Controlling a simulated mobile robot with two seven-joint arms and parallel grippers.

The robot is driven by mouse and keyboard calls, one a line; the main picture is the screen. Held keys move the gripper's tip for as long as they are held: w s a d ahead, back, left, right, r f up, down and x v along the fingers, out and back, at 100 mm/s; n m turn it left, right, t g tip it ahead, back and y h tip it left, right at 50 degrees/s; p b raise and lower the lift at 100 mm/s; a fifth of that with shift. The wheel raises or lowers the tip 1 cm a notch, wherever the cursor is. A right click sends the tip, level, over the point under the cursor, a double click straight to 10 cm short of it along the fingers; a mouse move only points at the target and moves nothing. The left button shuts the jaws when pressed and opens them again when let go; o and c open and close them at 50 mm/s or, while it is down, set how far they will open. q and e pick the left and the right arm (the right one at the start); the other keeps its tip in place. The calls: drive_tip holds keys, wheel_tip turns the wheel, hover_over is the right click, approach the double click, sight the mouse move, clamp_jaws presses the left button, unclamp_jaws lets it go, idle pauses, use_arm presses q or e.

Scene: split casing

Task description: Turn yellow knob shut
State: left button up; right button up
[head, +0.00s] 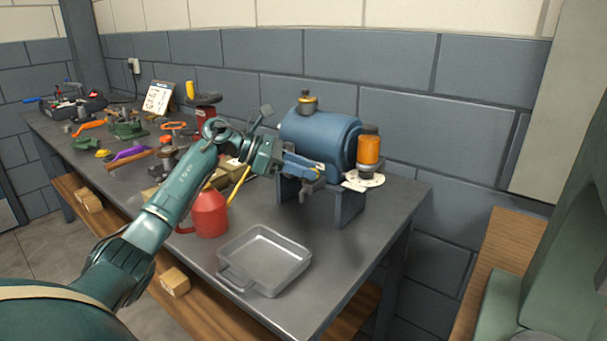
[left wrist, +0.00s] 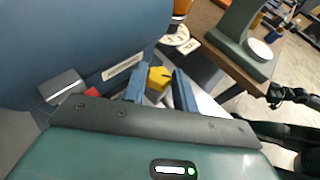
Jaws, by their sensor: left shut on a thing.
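The yellow knob (left wrist: 159,77) sits low by the blue tank in the left wrist view, between the two blue fingers of my left gripper (left wrist: 161,92). The gripper is shut on it. In the head view my left gripper (head: 308,168) reaches in front of the blue tank (head: 320,135), and its fingers hide most of the knob. The tank stands on dark legs on the workbench. My right gripper is not in view.
A grey metal tray (head: 243,283) lies on the bench (head: 345,260) below the tank. A red can (head: 209,214) stands left of it under my left arm. Tools and parts crowd the bench's left side. The bench's front right is clear.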

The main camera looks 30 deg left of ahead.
use_arm(q)
drive_tip(key=shift+w+m+g+h, duration=0.1)
drive_tip(key=shift+m+g+h, duration=0.3)
drive_tip(key=shift+m+g, duration=0.5)
drive_tip(key=shift+g, duration=0.1)
drive_tip(key=o, duration=1)
drive_tip(key=shift+c, duration=0.2)
drive_tip(key=v, duration=1.3)
drive_tip(key=shift+b, duration=0.4)
drive_tip(key=shift+a+f, duration=0.1)
drive_tip(key=shift+a, duration=0.05)
